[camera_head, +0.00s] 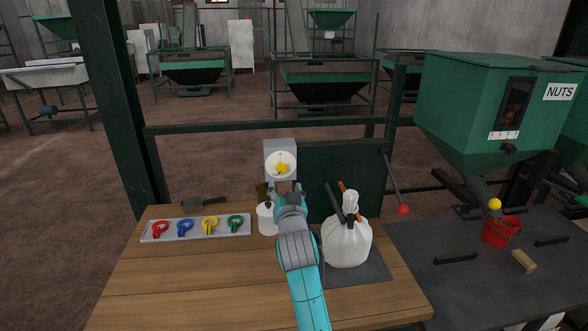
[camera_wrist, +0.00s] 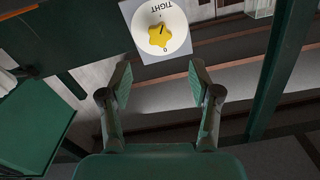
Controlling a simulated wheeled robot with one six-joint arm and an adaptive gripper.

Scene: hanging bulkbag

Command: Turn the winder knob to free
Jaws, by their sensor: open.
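The winder knob (camera_head: 281,169) is a yellow star-shaped knob on a round white dial, fixed to a grey box (camera_head: 280,146) on the green frame. In the wrist view the knob (camera_wrist: 158,36) shows at the top centre, with a dark pointer line on it. The dial (camera_wrist: 175,19) bears the word TIGHT and a 0 mark; a "free" label is not readable. My gripper (camera_wrist: 158,78) is open and empty, its two fingers apart and short of the knob. In the head view my gripper (camera_head: 284,187) is just below the dial.
A tray (camera_head: 196,239) with coloured clips, a white container (camera_head: 266,219) and a red-ended lever (camera_head: 403,210) are near. A green NUTS hopper (camera_head: 470,110) stands right.

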